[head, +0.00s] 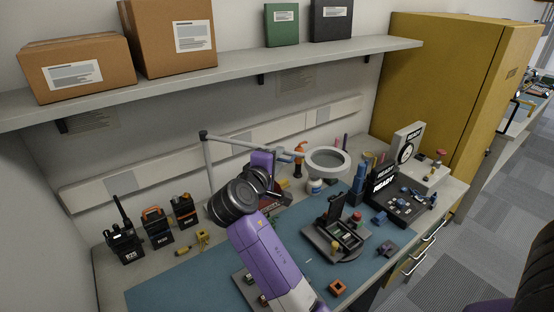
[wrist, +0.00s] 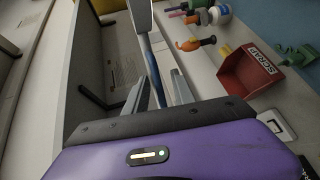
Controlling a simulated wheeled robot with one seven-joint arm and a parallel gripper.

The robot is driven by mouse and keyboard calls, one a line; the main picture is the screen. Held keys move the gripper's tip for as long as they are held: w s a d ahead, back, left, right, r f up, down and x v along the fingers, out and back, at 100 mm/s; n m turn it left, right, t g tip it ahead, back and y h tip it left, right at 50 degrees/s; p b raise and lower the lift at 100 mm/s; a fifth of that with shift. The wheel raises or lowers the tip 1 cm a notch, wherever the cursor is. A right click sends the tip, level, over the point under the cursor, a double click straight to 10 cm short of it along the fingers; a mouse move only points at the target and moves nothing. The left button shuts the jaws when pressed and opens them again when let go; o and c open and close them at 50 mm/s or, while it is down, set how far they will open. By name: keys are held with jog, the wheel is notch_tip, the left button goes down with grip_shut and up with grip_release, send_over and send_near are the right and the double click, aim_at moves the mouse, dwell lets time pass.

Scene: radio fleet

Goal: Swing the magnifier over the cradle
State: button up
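The magnifier (head: 327,162) is a pale grey ring on a jointed arm (head: 232,139) that reaches from a post at the back of the bench. The ring hangs above the back of the bench, behind the cradle (head: 322,243), a dark fixture on a grey base on the teal mat. My gripper (wrist: 160,78) is at the back of the bench, left of the ring. Its two fingers stand apart, with a slim bar (wrist: 152,62), apparently part of the magnifier's arm, running between them. My purple wrist hides the fingertips in the head view.
Several radios (head: 158,227) stand at the left. A red scrap bin (wrist: 248,72) and small bottles line the back. A black READY unit (head: 398,200) and a gauge stand (head: 408,150) are at the right. A shelf (head: 230,68) with boxes overhangs the bench.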

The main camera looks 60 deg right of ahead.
jog(key=b+v, duration=0.1)
jog(key=v, duration=0.6)
jog(key=shift+a, duration=0.4)
dwell(0.4)
